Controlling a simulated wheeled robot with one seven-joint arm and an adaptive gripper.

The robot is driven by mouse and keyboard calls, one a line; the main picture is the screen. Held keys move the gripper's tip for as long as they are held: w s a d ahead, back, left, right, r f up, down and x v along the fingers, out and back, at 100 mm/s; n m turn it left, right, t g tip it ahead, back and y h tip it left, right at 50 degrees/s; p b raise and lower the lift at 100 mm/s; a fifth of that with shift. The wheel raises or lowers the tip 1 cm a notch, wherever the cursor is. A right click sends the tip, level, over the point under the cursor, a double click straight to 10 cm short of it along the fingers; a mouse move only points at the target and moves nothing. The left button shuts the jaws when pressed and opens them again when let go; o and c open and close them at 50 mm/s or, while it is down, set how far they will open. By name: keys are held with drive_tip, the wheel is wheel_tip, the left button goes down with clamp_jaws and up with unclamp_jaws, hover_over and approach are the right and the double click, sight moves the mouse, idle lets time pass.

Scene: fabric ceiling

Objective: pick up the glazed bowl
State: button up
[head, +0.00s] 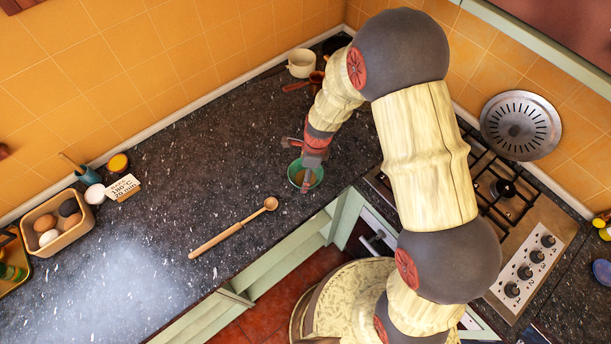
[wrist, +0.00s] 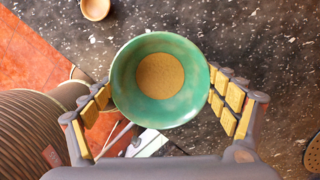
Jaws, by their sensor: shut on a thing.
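The glazed bowl (head: 297,177) is green and round, with a tan inner bottom. It is at the counter's front edge in the head view, partly covered by my gripper (head: 309,163). In the wrist view the bowl (wrist: 160,48) sits upright between the two yellow-padded fingers of my gripper (wrist: 160,92). The fingers are shut on it, one on each side of its outer wall. I cannot tell whether its base touches the counter.
A wooden spoon (head: 233,228) lies on the dark counter (head: 200,165) left of the bowl. A white pot (head: 301,63) stands at the back. The stove (head: 535,215) is on the right. An egg box (head: 50,218) and a small sign (head: 123,187) are at the left.

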drive_tip(key=s+d+r, duration=0.1)
drive_tip(key=r, duration=0.1)
drive_tip(key=s+r, duration=0.1)
drive_tip(key=r, duration=0.1)
drive_tip(key=s+d+r, duration=0.1)
drive_tip(key=s, duration=0.1)
drive_tip(key=shift+d+r, duration=0.35)
drive_tip(key=shift+r, duration=0.05)
drive_tip(key=s+d+r, duration=0.4)
drive_tip(key=s, duration=0.3)
drive_tip(key=shift+s+d, duration=0.4)
